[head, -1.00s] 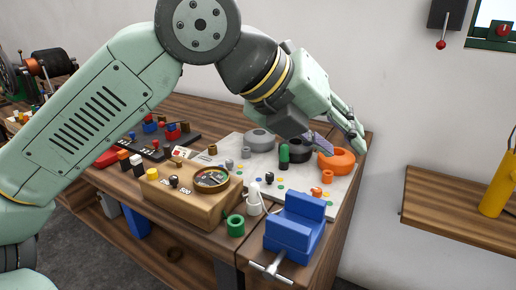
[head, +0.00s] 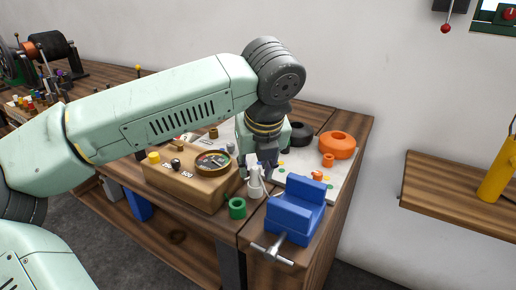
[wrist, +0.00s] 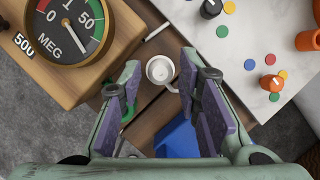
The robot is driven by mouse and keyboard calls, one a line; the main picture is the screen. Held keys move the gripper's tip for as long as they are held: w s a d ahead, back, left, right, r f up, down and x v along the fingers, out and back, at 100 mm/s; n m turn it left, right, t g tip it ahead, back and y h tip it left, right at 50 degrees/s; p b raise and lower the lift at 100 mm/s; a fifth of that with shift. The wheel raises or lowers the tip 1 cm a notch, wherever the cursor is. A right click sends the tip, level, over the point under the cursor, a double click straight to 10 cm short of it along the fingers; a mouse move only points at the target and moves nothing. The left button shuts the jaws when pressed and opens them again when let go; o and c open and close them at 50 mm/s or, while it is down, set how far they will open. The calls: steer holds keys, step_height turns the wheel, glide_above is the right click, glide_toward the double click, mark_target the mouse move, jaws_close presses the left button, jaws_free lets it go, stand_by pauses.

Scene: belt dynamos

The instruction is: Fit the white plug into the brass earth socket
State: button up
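The white plug (head: 255,184) stands upright at the front edge of the bench, between the wooden meter box and the blue vise. In the wrist view the white plug (wrist: 160,70) shows from above as a round white shape. My gripper (wrist: 160,82) is open and points down over it, one finger on each side in that view, with visible gaps. In the head view my gripper (head: 262,168) is just above and behind the plug; contact is not clear. A small brass-coloured piece (head: 213,132) shows behind the meter box; I cannot tell whether it is the earth socket.
The wooden meter box (head: 205,186) is close on the left, the blue vise (head: 295,214) close on the right. Behind, the white board (head: 340,178) carries knobs and an orange ring (head: 337,145). My arm hides much of the board.

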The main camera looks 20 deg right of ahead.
steer(key=shift+x, duration=1)
steer(key=shift+c, duration=0.6)
jaws_close()
steer(key=shift+r, duration=0.15)
steer(key=shift+r+p, duration=1)
steer(key=shift+r, duration=1.15)
